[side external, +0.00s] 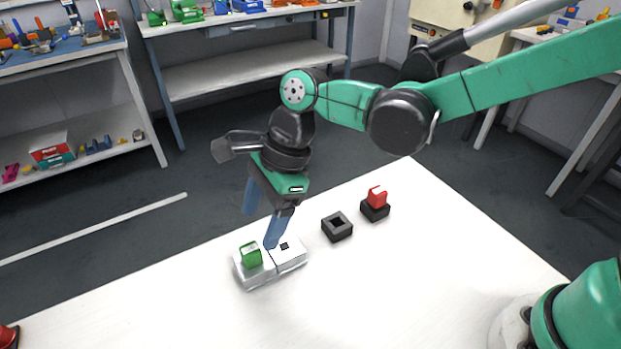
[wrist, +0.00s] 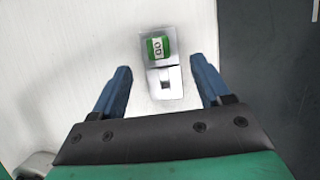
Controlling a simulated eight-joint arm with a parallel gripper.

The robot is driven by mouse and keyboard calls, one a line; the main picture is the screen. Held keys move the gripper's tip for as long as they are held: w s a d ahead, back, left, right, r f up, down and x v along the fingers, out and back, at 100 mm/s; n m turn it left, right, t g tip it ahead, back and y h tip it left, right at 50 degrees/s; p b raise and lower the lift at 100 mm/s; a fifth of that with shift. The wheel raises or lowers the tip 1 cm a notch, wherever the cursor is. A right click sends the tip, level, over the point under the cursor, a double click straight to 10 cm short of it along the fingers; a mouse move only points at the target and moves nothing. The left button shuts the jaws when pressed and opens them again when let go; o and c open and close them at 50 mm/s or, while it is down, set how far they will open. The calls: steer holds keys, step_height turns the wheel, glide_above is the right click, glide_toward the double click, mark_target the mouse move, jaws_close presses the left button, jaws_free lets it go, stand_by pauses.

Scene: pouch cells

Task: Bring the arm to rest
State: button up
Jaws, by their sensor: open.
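My gripper (side external: 259,228) points down over the white table, its two blue fingers apart with nothing between them. Below it lies a silver fixture (side external: 286,262) with two square blocks. A green pouch cell (side external: 251,255) stands in the left block, and the right block has an empty dark slot. In the wrist view the green cell (wrist: 158,47) and the silver fixture (wrist: 176,86) show ahead between the open fingers (wrist: 161,66). A red cell (side external: 377,196) sits in a black holder (side external: 375,212). Another black holder (side external: 337,232) beside it is empty.
The white table (side external: 400,290) is clear to the front and right of the fixture. A red object (side external: 8,336) is cut off at the lower left edge. Shelves with coloured parts (side external: 240,75) stand at the back, beyond the dark floor.

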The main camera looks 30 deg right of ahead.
steer(key=s+d+r+n+t+h, duration=0.2)
steer(key=d+n+t, duration=0.1)
steer(key=d+n, duration=0.6)
steer(key=s+d+r+n+t+h, duration=0.2)
steer(key=d+n, duration=0.6)
steer(key=d, duration=0.5)
steer(key=shift+s+d+r+n+t+h, duration=0.35)
steer(key=shift+s+r+t, duration=0.35)
steer(key=shift+t, duration=0.3)
